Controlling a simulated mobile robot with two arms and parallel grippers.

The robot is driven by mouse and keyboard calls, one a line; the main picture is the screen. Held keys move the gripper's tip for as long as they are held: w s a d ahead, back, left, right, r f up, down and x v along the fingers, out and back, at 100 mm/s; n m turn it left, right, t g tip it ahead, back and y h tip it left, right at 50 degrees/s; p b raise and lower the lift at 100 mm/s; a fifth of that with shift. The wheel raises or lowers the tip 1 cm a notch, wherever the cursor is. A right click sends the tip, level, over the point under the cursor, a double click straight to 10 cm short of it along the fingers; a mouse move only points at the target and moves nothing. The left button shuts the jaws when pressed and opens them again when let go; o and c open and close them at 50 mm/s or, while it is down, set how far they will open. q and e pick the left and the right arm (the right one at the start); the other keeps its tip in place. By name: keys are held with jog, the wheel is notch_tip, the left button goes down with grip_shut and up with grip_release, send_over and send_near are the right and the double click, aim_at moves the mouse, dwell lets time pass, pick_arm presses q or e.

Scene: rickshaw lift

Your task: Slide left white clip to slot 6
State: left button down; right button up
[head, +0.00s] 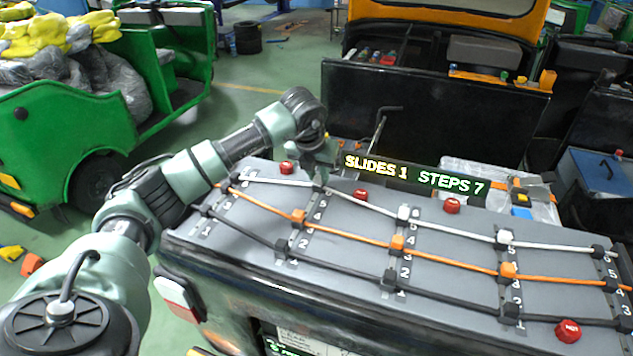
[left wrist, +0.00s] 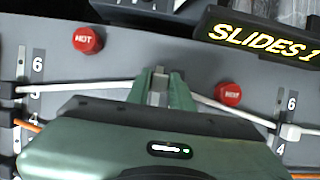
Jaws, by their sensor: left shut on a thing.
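My left gripper (head: 320,180) reaches in from the left, at the upper end of the second slot column on the grey panel (head: 350,263). In the left wrist view my gripper's green fingers (left wrist: 158,92) are shut around a small grey-white piece on the white cable (left wrist: 218,104), which looks like the left white clip. The fingers cover most of it, so its exact slot cannot be read; in the head view the digits 5 and 4 show below it. Another white clip (head: 403,213) sits on the cable one column to the right. My right gripper is not in view.
Red HOT knobs stand on the panel, one (left wrist: 88,40) left of the fingers and one (left wrist: 228,94) close on the right. A lit sign (head: 415,174) reads "SLIDES 1 STEPS 7" behind. Orange (head: 350,229) and black (head: 340,264) cables run below the white one.

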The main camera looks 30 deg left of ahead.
aim_at(315, 198)
pick_arm(q)
jog(key=shift+w+a, duration=0.1)
jog(key=shift+w, duration=0.15)
jog(key=shift+s+r, duration=0.1)
jog(key=shift+r, duration=0.05)
jog(key=c, duration=1.3)
grip_release()
jog(key=shift+o, duration=0.3)
jog(key=shift+s, duration=0.2)
jog(key=shift+r, duration=0.2)
jog(key=b+v, duration=0.2)
jog(key=v, duration=0.5)
jog(key=shift+s, duration=0.2)
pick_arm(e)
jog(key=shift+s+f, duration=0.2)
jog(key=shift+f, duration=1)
